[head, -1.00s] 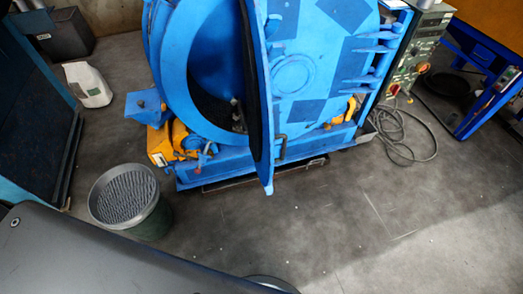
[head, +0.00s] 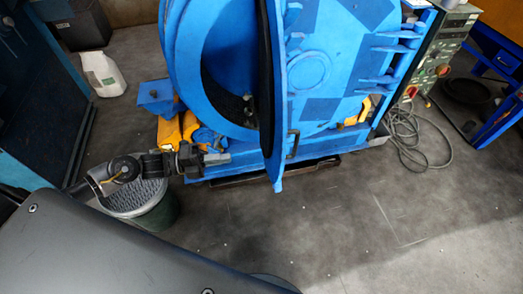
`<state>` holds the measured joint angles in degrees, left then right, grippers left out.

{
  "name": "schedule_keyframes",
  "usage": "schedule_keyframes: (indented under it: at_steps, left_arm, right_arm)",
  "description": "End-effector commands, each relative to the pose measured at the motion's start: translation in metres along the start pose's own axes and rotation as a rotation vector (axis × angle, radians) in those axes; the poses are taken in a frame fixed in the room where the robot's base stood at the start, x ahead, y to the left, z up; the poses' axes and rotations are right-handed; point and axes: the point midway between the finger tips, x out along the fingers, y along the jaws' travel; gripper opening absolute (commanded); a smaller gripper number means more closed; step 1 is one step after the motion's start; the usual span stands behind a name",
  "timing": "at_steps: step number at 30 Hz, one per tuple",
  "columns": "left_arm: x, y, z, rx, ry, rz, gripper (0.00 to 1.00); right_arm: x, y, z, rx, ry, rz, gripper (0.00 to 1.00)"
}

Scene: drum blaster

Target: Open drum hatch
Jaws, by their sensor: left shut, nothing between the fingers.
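The blue drum blaster (head: 185,45) stands at the top middle of the head view. Its round hatch (head: 279,95) is swung partly open and seen almost edge-on, with a dark seal along its edge. The dark drum opening (head: 235,85) shows to the left of the hatch. A handle (head: 292,145) sits low on the hatch's outer side. My left gripper (head: 217,158) is shut and empty, in front of the machine's lower left, to the left of the hatch's lower edge. My right gripper is not in view.
A bucket (head: 158,212) of grey material stands below my left arm. A white jug (head: 103,73) is at the upper left. A control box (head: 440,50) and loose cables (head: 405,140) lie to the right. The floor (head: 340,215) before the machine is clear.

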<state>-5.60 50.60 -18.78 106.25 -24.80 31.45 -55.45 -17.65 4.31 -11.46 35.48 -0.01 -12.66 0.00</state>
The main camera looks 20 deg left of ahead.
Motion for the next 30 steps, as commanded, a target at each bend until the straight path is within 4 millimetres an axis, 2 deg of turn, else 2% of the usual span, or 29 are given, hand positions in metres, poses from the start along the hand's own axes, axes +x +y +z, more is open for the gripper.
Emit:
schedule_keyframes:
  at_steps: [5,15,21,25,30]
  left_arm:
    - [0.017,-0.003,0.001,0.000,-0.004,-0.004,0.00]
    - [0.086,-0.004,0.002,-0.003,-0.005,-0.004,0.00]
    - [0.119,-0.003,0.002,-0.005,-0.006,-0.002,0.00]
    - [0.132,-0.002,0.002,-0.003,-0.006,-0.001,0.00]
    - [0.139,0.000,0.002,-0.003,-0.005,0.000,0.00]
  right_arm:
    - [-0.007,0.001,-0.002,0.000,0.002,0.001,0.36]
    - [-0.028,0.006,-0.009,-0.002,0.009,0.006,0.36]
    - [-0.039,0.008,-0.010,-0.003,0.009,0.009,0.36]
    - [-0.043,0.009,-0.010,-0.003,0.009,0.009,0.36]
    - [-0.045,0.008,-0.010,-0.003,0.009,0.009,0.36]
